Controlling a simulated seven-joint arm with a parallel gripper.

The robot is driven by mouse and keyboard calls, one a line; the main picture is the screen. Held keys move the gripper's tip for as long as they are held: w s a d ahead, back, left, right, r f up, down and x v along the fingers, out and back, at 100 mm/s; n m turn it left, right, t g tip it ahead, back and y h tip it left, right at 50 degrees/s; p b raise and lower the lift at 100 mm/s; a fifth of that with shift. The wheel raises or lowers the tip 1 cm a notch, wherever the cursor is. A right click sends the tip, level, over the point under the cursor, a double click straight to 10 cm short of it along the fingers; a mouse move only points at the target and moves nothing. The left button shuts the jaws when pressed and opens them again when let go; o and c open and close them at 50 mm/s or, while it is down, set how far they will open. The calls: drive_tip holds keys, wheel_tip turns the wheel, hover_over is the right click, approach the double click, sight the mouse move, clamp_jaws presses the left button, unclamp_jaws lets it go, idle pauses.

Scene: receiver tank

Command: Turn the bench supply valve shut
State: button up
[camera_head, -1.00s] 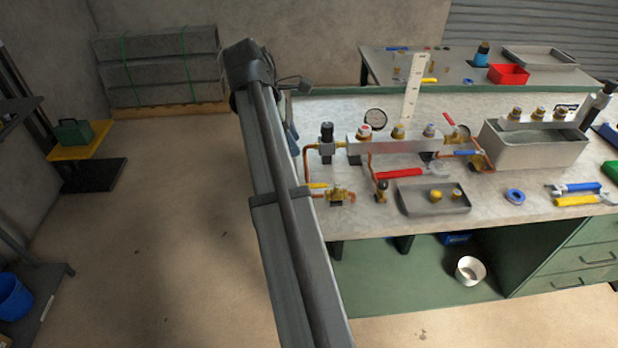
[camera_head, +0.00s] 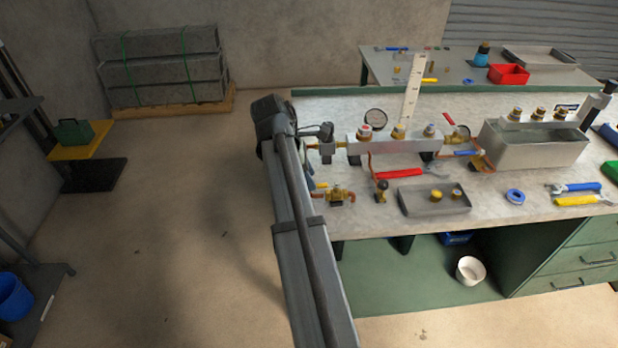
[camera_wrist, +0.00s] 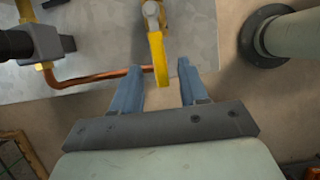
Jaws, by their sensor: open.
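A valve with a yellow lever (camera_wrist: 157,58) lies ahead of my gripper (camera_wrist: 159,68) in the wrist view. The lever points toward me, and its near end is at the gap between the two blue fingertips. The fingers are apart and I see no grip on the lever. In the head view the valve's brass body (camera_head: 338,196) sits near the bench's left front corner. My arm hides most of its yellow lever (camera_head: 321,185) and most of my gripper there. No label shows whether this is the bench supply valve.
A copper pipe (camera_wrist: 98,77) runs left of the lever. A dark regulator (camera_wrist: 40,43) stands at upper left. A manifold block (camera_head: 385,146), a red-handled tool (camera_head: 398,173) and a grey tray (camera_head: 410,203) occupy the bench (camera_head: 520,175).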

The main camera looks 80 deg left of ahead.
drive_tip(key=shift+w+f, duration=0.25)
drive_tip(key=shift+f, duration=0.35)
clamp_jaws()
idle(0.4)
